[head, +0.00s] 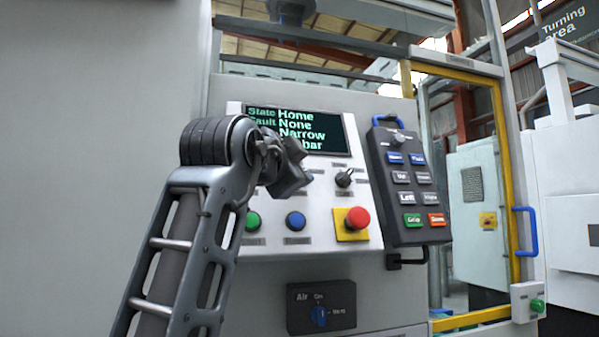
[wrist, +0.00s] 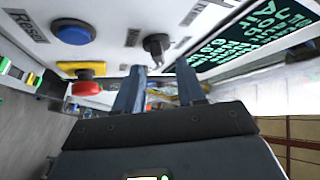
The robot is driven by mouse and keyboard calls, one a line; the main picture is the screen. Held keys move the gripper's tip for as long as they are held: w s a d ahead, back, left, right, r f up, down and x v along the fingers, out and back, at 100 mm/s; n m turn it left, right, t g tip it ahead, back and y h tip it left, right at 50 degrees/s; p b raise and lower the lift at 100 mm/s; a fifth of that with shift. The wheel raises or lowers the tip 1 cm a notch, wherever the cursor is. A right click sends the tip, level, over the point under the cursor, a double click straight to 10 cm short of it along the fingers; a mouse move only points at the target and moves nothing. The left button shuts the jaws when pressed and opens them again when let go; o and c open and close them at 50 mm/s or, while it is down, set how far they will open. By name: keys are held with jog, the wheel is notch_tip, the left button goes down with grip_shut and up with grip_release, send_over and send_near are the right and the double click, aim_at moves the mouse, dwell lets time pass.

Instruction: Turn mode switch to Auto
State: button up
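The control panel (head: 270,205) faces me. My gripper (head: 292,182) is in front of its upper part, below the screen, and hides part of the knob row. In the wrist view my gripper (wrist: 160,88) is open, its two fingers apart with nothing held between them. A black rotary knob (wrist: 155,45) stands on the panel just beyond the fingertips, roughly in line with the gap, apart from them. In the head view a black knob (head: 343,178) shows right of my gripper, above the red stop button. The knob labels are too blurred to tell which is the mode switch.
A blue button (head: 295,220), a green button (head: 252,221) and a red stop button (head: 357,217) sit below the knobs. The screen (head: 318,131) reads Home, None, Narrow. A dark pendant (head: 408,187) hangs at right. An air switch (head: 320,314) is below.

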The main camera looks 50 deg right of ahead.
jog(key=v, duration=0.5)
jog(key=shift+s+a+f, duration=0.1)
jog(key=shift+s+a, duration=0.05)
jog(key=shift+a, duration=0.15)
